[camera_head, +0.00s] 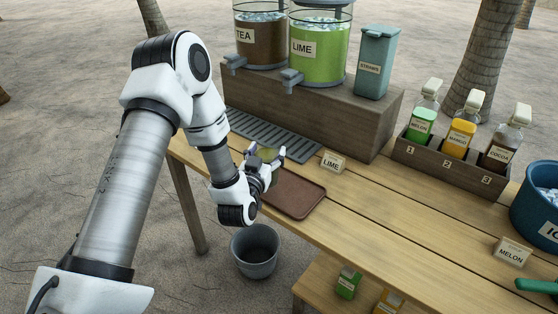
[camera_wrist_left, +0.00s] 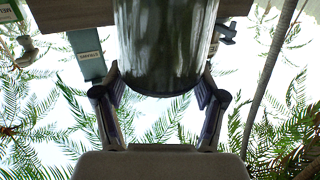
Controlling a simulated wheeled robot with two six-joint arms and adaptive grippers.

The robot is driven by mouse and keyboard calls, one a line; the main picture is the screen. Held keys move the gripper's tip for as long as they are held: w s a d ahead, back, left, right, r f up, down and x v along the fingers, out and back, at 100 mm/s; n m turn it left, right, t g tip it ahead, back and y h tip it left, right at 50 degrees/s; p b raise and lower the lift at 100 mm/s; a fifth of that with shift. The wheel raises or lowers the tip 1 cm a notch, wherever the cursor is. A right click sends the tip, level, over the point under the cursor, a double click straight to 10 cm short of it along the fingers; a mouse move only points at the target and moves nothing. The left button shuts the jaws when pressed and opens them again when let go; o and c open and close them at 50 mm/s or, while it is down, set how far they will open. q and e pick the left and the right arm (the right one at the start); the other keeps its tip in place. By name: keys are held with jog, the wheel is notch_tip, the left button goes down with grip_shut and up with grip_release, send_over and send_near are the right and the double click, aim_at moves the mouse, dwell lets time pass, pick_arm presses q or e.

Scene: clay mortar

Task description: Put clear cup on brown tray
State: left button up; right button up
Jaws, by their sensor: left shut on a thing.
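My left gripper (camera_head: 267,157) is shut on the clear cup (camera_head: 266,152), which looks dark green and is mostly hidden by the fingers in the head view. In the left wrist view, the cup (camera_wrist_left: 165,45) fills the space between the two fingers of my gripper (camera_wrist_left: 160,72). The brown tray (camera_head: 298,197) lies flat on the wooden table, partly hidden by my wrist. The cup is by the tray's far left end, near the drip grate; I cannot tell whether it touches a surface. My right gripper is not in view.
A slatted drip grate (camera_head: 262,130) lies below the TEA (camera_head: 262,42) and LIME (camera_head: 318,58) dispensers. A LIME card (camera_head: 333,162) stands beyond the tray. A bottle rack (camera_head: 449,166) and blue ice bucket (camera_head: 540,205) are at right. A bin (camera_head: 254,250) stands below the table edge.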

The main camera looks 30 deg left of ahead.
aim_at(276, 147)
pick_arm(q)
jog(key=w, duration=0.3)
jog(key=shift+w+d+f, duration=0.15)
jog(key=shift+w+d, duration=0.15)
jog(key=f, duration=0.4)
jog(key=shift+w+d, duration=0.1)
jog(key=shift+w, duration=0.1)
jog(key=o, duration=1.8)
